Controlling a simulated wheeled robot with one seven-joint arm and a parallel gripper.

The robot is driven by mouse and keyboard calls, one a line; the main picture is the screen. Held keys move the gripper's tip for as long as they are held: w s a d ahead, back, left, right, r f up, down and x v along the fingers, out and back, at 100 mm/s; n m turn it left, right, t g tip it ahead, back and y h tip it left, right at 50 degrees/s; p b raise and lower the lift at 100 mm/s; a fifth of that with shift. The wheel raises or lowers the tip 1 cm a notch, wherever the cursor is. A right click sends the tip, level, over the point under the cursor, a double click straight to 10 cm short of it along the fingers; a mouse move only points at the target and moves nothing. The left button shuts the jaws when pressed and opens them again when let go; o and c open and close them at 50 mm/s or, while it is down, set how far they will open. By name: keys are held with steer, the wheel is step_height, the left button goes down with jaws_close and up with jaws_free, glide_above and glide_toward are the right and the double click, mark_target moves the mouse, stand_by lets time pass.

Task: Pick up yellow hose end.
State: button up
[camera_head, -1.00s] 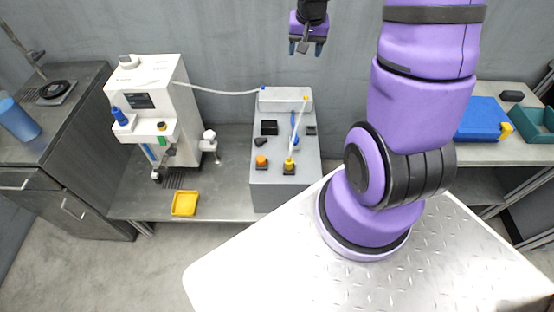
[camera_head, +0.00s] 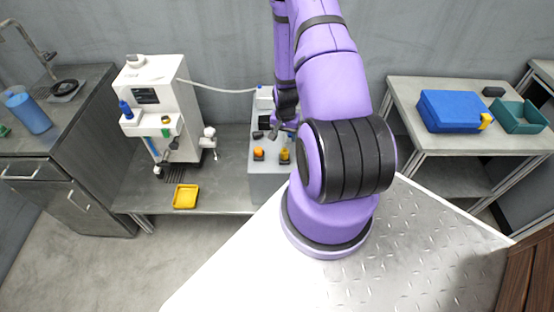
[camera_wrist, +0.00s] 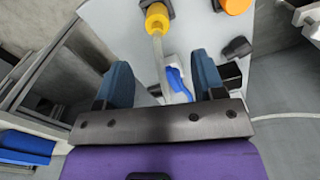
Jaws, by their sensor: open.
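The yellow hose end (camera_wrist: 157,18) sits in a dark square holder at the top of the wrist view, with a pale hose running from it toward me. It also shows on the grey unit in the head view (camera_head: 284,155). My gripper (camera_wrist: 162,76) is open, its two blue fingers apart with nothing gripped. The pale hose passes through the gap between the fingers in the wrist view; I cannot tell how far below them it lies. The yellow end is beyond the fingertips. In the head view my gripper (camera_head: 275,131) is over the grey unit, partly hidden by my arm.
An orange knob (camera_wrist: 235,5) is beside the yellow end. A blue item (camera_wrist: 175,78) lies near the hose. A white machine (camera_head: 158,105) and a yellow tray (camera_head: 186,196) stand left of the grey unit (camera_head: 268,187). A blue case (camera_head: 452,111) is on the right table.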

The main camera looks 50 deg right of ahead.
mark_target(285, 150)
steer(key=shift+s+a+f, duration=0.15)
steer(key=shift+f, duration=0.65)
step_height(285, 150, down, 3)
steer(key=shift+f, duration=3.35)
steer(key=c, duration=1)
